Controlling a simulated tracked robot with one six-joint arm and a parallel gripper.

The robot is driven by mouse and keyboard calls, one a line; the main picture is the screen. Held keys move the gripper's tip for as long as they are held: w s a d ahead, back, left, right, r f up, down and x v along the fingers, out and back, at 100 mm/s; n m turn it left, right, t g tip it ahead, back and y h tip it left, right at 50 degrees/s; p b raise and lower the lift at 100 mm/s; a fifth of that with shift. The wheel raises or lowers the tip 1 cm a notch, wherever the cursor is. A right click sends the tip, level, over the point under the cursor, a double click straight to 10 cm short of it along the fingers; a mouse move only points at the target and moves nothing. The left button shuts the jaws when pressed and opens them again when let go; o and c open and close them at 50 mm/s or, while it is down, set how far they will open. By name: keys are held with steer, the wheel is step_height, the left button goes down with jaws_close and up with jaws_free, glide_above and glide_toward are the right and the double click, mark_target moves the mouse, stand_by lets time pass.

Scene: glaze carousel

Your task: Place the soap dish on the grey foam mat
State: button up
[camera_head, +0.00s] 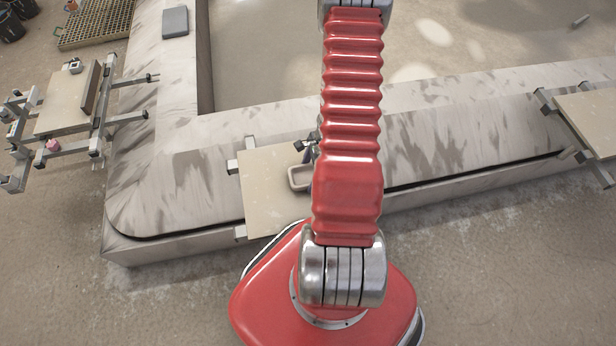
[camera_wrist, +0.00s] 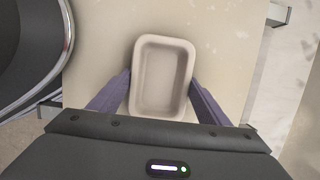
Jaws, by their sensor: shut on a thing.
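The soap dish (camera_wrist: 160,78) is a pale beige, open rectangular dish with rounded corners. In the wrist view it lies between the two purple fingers of my gripper (camera_wrist: 161,98), which touch its long sides. In the head view part of the soap dish (camera_head: 297,178) shows over a beige board, beside my red arm, which hides the rest. I cannot tell if it rests on the board or is just above it. The grey foam mat (camera_head: 175,22) is probably the small grey rectangle on the carousel rim at the upper left.
The beige board (camera_head: 262,208) sits across the carousel rim (camera_head: 180,195). Another board (camera_head: 592,115) is at the right edge. A board on a metal frame (camera_head: 62,112) at the left carries a small cup-like thing and a dark upright piece. A yellow grating (camera_head: 95,22) lies behind.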

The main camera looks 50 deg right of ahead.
steer(key=c, duration=0.4)
steer(key=shift+o, duration=0.2)
step_height(320, 180, up, 10)
stand_by(0.5)
stand_by(0.9)
steer(key=w+a+r+n+g+h, duration=0.15)
steer(key=w+a+r+n, duration=0.25)
steer(key=w+r+n, duration=0.4)
steer(key=w+a+r+n+g+y, duration=0.1)
steer(key=w+a+r+n+g, duration=0.25)
steer(key=w+r+n, duration=0.6)
steer(key=w+a+r+n+h, duration=0.1)
steer(key=w+a+n, duration=0.2)
steer(key=a, duration=0.6)
steer(key=w+a+r+n+h, duration=0.1)
steer(key=w+a+n, duration=0.3)
steer(key=a, duration=0.5)
steer(key=shift+w+a+r, duration=0.15)
steer(key=shift+a+r, duration=0.05)
steer(key=shift+r, duration=0.5)
